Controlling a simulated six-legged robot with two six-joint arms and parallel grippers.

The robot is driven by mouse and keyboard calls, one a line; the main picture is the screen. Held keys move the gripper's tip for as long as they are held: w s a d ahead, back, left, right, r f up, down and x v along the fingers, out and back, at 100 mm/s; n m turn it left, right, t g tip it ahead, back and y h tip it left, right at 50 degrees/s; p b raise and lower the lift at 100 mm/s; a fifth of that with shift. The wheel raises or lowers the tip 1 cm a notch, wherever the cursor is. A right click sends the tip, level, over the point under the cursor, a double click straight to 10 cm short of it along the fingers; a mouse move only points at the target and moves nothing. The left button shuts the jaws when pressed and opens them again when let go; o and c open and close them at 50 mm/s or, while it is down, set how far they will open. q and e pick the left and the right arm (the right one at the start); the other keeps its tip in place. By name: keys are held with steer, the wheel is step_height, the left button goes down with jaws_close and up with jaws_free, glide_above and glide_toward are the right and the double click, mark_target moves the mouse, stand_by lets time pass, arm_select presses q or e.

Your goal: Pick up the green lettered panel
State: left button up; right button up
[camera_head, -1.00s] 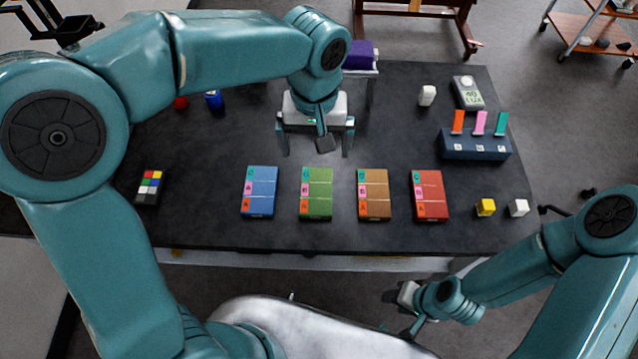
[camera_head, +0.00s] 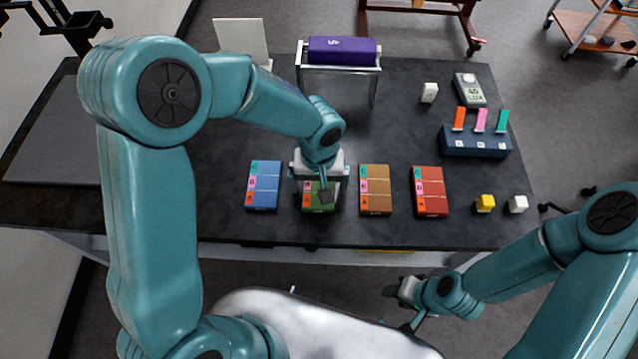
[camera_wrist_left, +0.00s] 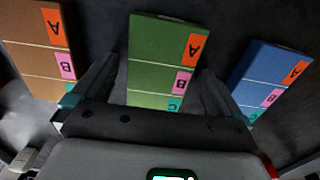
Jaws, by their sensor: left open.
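The green lettered panel (camera_head: 315,208) lies flat on the dark table, between the blue and the brown panels. My left gripper (camera_head: 319,197) is above it and hides its upper part in the head view. In the left wrist view the green panel (camera_wrist_left: 152,58) shows orange, pink and teal lettered tabs. The open left fingers stand on either side of it there, with nothing held. Whether they touch it I cannot tell. My right gripper (camera_head: 399,291) hangs off the table's front edge at lower right; its jaw state is unclear.
A blue panel (camera_head: 263,186), a brown panel (camera_head: 376,190) and a red panel (camera_head: 430,191) lie in the same row. A navy holder (camera_head: 475,141) with colored tabs and a rack with a purple block (camera_head: 343,50) stand behind.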

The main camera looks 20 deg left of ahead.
arm_select(q)
steer(key=c, duration=1.1)
